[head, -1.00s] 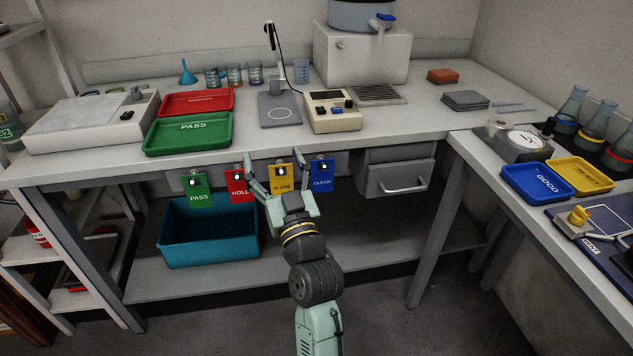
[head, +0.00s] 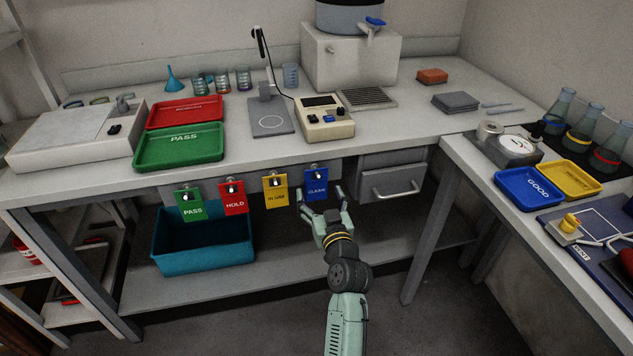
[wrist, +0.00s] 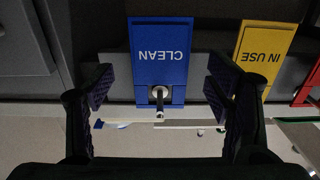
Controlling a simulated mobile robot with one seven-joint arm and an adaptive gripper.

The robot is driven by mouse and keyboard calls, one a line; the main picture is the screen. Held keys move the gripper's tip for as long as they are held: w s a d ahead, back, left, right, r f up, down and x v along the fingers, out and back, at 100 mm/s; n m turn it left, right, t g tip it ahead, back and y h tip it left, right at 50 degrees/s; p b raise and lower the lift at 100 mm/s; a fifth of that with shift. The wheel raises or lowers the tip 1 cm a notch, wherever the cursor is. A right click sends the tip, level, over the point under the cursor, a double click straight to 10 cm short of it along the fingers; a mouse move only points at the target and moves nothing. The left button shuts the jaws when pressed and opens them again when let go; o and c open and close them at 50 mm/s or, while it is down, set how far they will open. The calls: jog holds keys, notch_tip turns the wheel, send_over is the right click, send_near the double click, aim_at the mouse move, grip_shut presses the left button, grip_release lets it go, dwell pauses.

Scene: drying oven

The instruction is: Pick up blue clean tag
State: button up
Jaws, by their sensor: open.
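The blue CLEAN tag (head: 316,185) hangs on a peg under the bench's front edge, at the right end of a row of tags. In the wrist view the blue tag (wrist: 161,58) appears upside down, between the two fingers and ahead of them. My gripper (head: 321,196) is open and empty, just in front of and slightly below the tag. In the wrist view my gripper (wrist: 160,90) has one finger on each side of the tag, and I see no contact.
The yellow IN USE tag (head: 276,193) hangs close to the left, followed by the red HOLD tag (head: 234,199) and green PASS tag (head: 190,205). A grey drawer (head: 392,184) is to the right. A teal bin (head: 200,258) stands on the lower shelf.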

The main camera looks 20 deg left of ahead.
aim_at(316, 185)
jog(key=shift+x, duration=1.2)
jog(key=shift+c, duration=0.5)
jog(key=c, duration=0.7)
jog(key=shift+r, duration=0.15)
jog(key=shift+c, duration=0.2)
